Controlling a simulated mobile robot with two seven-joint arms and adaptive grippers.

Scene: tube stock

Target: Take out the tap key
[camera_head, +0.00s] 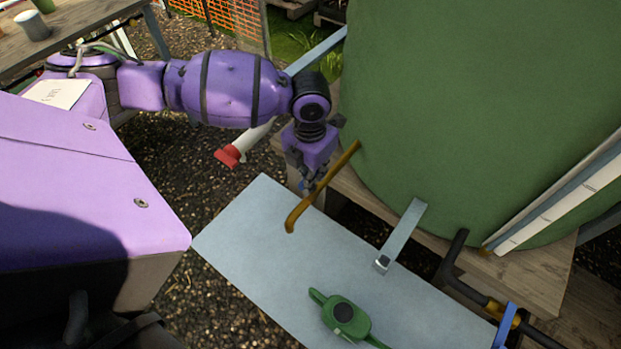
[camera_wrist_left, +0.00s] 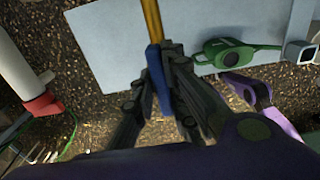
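My left gripper (camera_head: 308,184) is beside the green tank, above the far left edge of the pale board. A long ochre rod with a bent lower end (camera_head: 292,220), which looks like the tap key, slants past it over the board. In the left wrist view the rod (camera_wrist_left: 151,22) meets a blue part (camera_wrist_left: 155,72) between the fingers. My left gripper (camera_wrist_left: 160,85) looks shut on that blue part. The fingers hide some of it, and I cannot tell whether the rod's upper end touches the tank. My right gripper is out of view.
The pale board (camera_head: 240,235) carries a green device (camera_head: 345,318). A metal strip (camera_head: 403,233) reaches from the green tank (camera_head: 470,110) over the board. A dark pipe with a blue fitting (camera_head: 505,325) is at the right. A white, red-ended tube (camera_head: 230,155) is left of the gripper.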

